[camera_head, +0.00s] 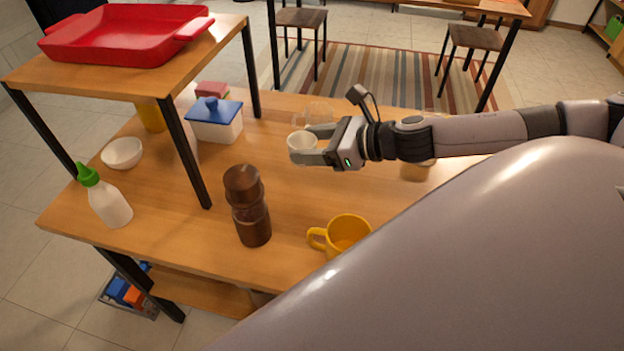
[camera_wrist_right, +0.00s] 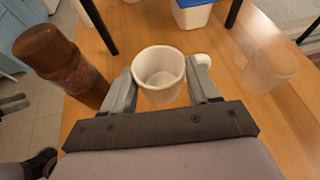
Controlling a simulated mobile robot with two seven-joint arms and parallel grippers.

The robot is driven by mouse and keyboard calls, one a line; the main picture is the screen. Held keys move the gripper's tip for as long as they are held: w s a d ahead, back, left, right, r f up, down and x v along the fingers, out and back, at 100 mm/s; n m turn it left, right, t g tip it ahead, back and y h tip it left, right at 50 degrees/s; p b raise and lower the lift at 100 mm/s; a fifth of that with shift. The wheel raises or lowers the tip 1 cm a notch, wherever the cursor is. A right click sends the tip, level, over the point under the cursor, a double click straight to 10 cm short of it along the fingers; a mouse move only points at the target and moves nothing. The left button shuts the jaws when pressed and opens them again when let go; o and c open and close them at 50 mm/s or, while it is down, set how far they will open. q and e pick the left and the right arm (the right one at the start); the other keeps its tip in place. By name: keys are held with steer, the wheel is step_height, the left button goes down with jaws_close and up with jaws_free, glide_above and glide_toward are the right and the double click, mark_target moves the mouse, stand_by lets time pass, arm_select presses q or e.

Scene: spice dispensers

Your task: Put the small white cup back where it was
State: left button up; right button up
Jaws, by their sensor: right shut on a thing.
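The small white cup (camera_head: 302,142) is held between the fingers of my right gripper (camera_head: 312,146), over the middle of the wooden table. In the right wrist view the cup (camera_wrist_right: 159,73) is upright, with its open rim toward the camera and an empty-looking inside. The right gripper's two fingers (camera_wrist_right: 162,88) are on either side of it, and a white handle shows by the right finger. I cannot tell whether the cup's base touches the table. My left gripper is not in view.
On the table (camera_head: 180,185) stand a brown pepper mill (camera_head: 247,205), yellow mug (camera_head: 347,232), white bowl (camera_head: 122,153), green-capped bottle (camera_head: 105,198) and blue-lidded box (camera_head: 215,120). A clear glass (camera_wrist_right: 268,68) is right of the cup in the wrist view. A raised shelf holds a red tray (camera_head: 120,38).

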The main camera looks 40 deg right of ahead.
step_height(320, 180, down, 4)
steer(key=shift+b, duration=0.6)
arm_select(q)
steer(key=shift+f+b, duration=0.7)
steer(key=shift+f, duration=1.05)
arm_select(e)
steer(key=shift+f, duration=2.45)
steer(key=shift+f, duration=0.2)
steer(key=o, duration=1.2)
steer(key=shift+c, duration=0.2)
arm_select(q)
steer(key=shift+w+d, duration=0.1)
